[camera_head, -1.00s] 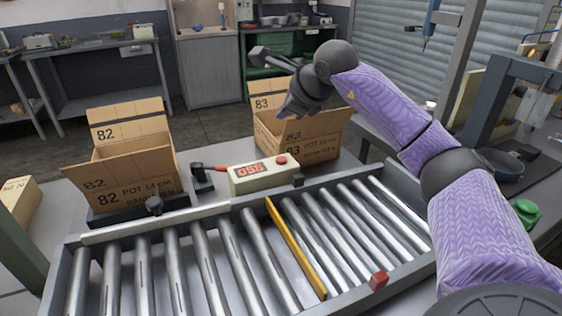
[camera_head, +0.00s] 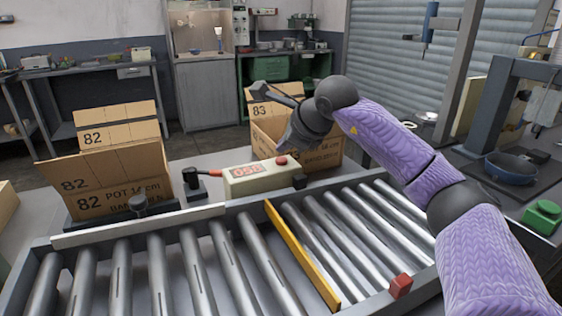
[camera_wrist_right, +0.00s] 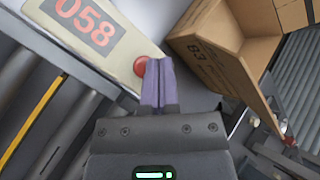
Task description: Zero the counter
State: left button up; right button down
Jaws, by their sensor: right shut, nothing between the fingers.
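The counter (camera_head: 255,183) is a pale box behind the roller conveyor, with a red digital display and a red button (camera_head: 281,160) on top. In the right wrist view, the counter (camera_wrist_right: 118,50) reads 058, and its red button (camera_wrist_right: 140,66) shows just left of my fingertips, partly hidden by them. My right gripper (camera_head: 286,146) is shut and empty, pointing down just above the button; its purple fingers (camera_wrist_right: 158,70) are together in the wrist view. I cannot tell whether they touch the button. My left gripper is out of view.
An open carton marked 82 (camera_head: 110,190) stands left of the counter, and an open carton marked 83 (camera_head: 322,157) stands close behind and right of it. The roller conveyor (camera_head: 195,265) with a yellow bar (camera_head: 300,255) runs in front. A green button box (camera_head: 541,217) is at the right.

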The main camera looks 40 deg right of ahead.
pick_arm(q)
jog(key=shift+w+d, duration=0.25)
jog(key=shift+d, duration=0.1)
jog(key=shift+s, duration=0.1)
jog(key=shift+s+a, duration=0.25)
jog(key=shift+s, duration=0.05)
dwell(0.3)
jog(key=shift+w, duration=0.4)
pick_arm(e)
jog(key=shift+f, duration=0.45)
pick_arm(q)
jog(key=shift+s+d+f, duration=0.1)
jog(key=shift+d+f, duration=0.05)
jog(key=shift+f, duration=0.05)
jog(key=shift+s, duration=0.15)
